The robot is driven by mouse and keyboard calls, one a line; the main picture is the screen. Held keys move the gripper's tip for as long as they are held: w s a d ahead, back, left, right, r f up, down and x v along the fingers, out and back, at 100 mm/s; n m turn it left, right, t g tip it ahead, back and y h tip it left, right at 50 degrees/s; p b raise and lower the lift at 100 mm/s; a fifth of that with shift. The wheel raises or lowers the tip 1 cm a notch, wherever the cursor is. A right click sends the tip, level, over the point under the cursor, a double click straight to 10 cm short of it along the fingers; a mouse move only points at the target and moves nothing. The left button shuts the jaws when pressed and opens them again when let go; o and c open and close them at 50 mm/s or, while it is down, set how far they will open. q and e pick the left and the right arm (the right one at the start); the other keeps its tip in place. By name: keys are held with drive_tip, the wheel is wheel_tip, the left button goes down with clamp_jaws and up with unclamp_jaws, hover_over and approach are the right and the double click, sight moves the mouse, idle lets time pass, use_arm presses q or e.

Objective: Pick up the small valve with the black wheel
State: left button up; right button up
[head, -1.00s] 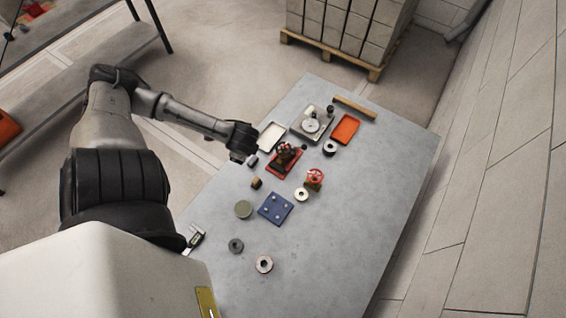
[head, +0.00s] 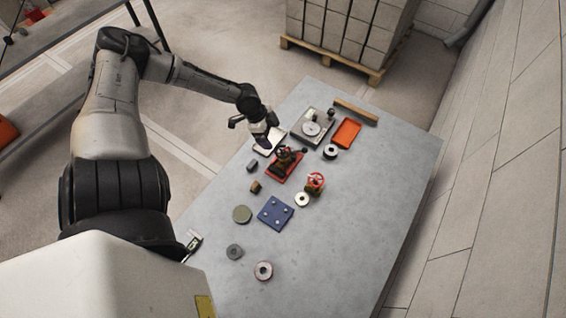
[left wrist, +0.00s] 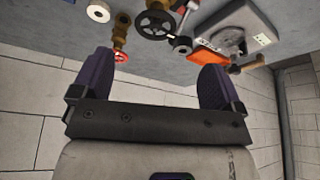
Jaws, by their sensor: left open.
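The small valve with the black wheel (head: 285,154) stands on a red tray (head: 293,172) in the middle of the table. In the left wrist view the black wheel (left wrist: 154,25) shows at the top, beyond the fingers. My left gripper (head: 268,141) hangs over the table, just behind and left of the valve and apart from it. Its two purple fingers (left wrist: 158,62) are spread with nothing between them. A second valve with a red wheel (head: 316,182) stands to the right and nearer; it also shows in the left wrist view (left wrist: 121,56). My right gripper is out of view.
A scale (head: 308,136), an orange tray (head: 346,133) and a dark ring (head: 330,152) are behind and to the right. A blue plate (head: 276,213) and several rings lie nearer. The table's right side (head: 385,200) is clear.

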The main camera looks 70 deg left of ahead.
sight(281, 151)
use_arm(q)
drive_tip(key=b+x, duration=0.3)
drive_tip(key=x, duration=0.2)
drive_tip(key=shift+f, duration=0.1)
drive_tip(key=shift+b+x, duration=0.45)
drive_tip(key=shift+x, duration=1.05)
drive_tip(key=shift+b+x, duration=0.3)
drive_tip(key=shift+x, duration=1.85)
drive_tip(key=shift+s+d, duration=0.15)
drive_tip(key=shift+s, duration=0.05)
drive_tip(key=c, duration=1.6)
drive_tip(key=shift+c, duration=0.4)
